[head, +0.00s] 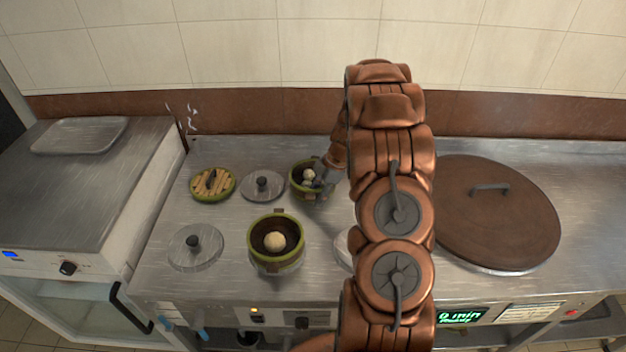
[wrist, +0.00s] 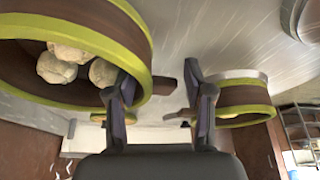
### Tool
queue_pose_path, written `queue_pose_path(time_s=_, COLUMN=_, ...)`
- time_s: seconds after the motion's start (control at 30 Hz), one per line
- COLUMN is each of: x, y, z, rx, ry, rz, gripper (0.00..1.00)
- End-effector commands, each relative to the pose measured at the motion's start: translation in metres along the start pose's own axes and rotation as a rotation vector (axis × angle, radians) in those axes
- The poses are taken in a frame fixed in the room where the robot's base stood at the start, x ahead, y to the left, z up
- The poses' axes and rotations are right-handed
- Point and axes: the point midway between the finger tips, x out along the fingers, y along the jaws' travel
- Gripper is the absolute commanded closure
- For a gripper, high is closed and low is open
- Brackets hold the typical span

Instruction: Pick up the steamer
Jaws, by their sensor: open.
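Two round brown steamers with green rims stand on the steel counter. The far steamer (head: 299,191) holds several pale buns; the near steamer (head: 262,262) shows one pale bun. My gripper (head: 321,174) is at the right side of the far steamer, partly covering it. In the wrist view, a steamer with buns (wrist: 100,28) fills the upper left, and my open gripper (wrist: 165,105) has its left finger overlapping that rim. A short brown piece shows between the fingers; I cannot tell whether it is a handle. Another steamer (wrist: 243,97) is farther right.
A slatted yellow-green round piece (head: 198,190) and two metal lids with dark knobs, one farther back (head: 250,188) and one nearer (head: 183,256), lie left of the steamers. A large brown lid (head: 510,215) covers the right. A metal tray (head: 79,135) lies on the left unit.

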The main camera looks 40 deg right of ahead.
Motion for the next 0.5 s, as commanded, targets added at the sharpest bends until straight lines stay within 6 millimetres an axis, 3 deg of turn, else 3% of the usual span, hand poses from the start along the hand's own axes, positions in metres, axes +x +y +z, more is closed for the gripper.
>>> queue_pose_path(time_s=0.27, x=0.0035, y=-0.0004, z=0.0, rx=0.0, ry=0.0, rz=-0.001, gripper=0.48)
queue_pose_path(time_s=0.5, x=0.0035, y=-0.0005, z=-0.0001, rx=0.0, ry=0.0, rz=-0.001, gripper=0.72)
